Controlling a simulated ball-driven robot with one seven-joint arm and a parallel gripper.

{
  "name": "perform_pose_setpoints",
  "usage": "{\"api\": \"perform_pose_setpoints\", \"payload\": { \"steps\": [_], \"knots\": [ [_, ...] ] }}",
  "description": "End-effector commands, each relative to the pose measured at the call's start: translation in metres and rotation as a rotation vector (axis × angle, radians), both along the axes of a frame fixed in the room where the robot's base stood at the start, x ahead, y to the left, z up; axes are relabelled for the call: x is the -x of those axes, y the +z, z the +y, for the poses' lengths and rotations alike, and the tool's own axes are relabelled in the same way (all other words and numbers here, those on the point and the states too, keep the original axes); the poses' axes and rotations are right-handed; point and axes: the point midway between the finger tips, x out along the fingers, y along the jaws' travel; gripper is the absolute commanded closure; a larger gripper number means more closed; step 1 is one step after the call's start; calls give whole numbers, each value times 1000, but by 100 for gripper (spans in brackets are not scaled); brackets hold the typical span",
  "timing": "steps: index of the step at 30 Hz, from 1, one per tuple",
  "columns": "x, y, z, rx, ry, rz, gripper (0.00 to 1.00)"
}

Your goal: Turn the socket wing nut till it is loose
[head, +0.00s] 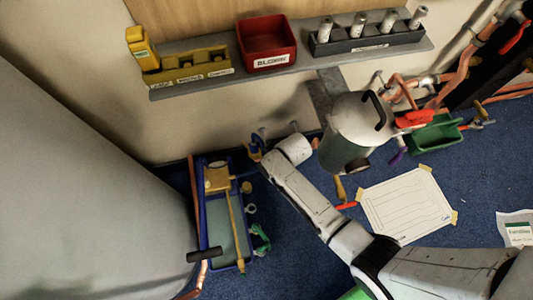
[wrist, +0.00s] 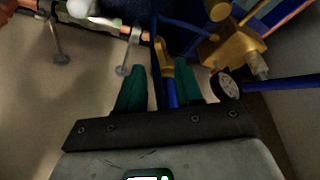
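My gripper (wrist: 159,68) has two green fingers that stand apart. Between and just beyond them is a brass-coloured piece (wrist: 164,58) on a blue pipe (wrist: 169,92). It may be the socket wing nut, but its wings are not clear. I cannot tell whether either finger touches it. In the head view my gripper (head: 256,147) is by the wall, above the blue-framed tray; its fingers are too small to read there. A brass fitting (wrist: 226,47) with a black round knob (wrist: 225,86) is right of the fingers in the wrist view.
A blue-framed tray (head: 203,238) lies on the blue floor below my arm. A grey shelf (head: 300,66) holds a yellow rack (head: 188,69), a red bin (head: 266,42) and a dark rack (head: 366,38). A copper pipe (wrist: 110,24) on wall brackets runs left of the fingers. A paper sheet (head: 408,206) lies right.

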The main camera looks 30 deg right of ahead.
Motion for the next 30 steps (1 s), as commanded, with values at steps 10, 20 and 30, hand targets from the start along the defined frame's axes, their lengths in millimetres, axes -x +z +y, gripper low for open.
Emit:
{"api": "perform_pose_setpoints", "payload": {
  "steps": [10, 20, 30],
  "knots": [
    [-16, -42, 5, 0, -1, 0, 64],
    [-17, -43, 5, 0, 0, 0, 64],
    [-17, -44, 5, 0, 0, 0, 94]
  ]
}}
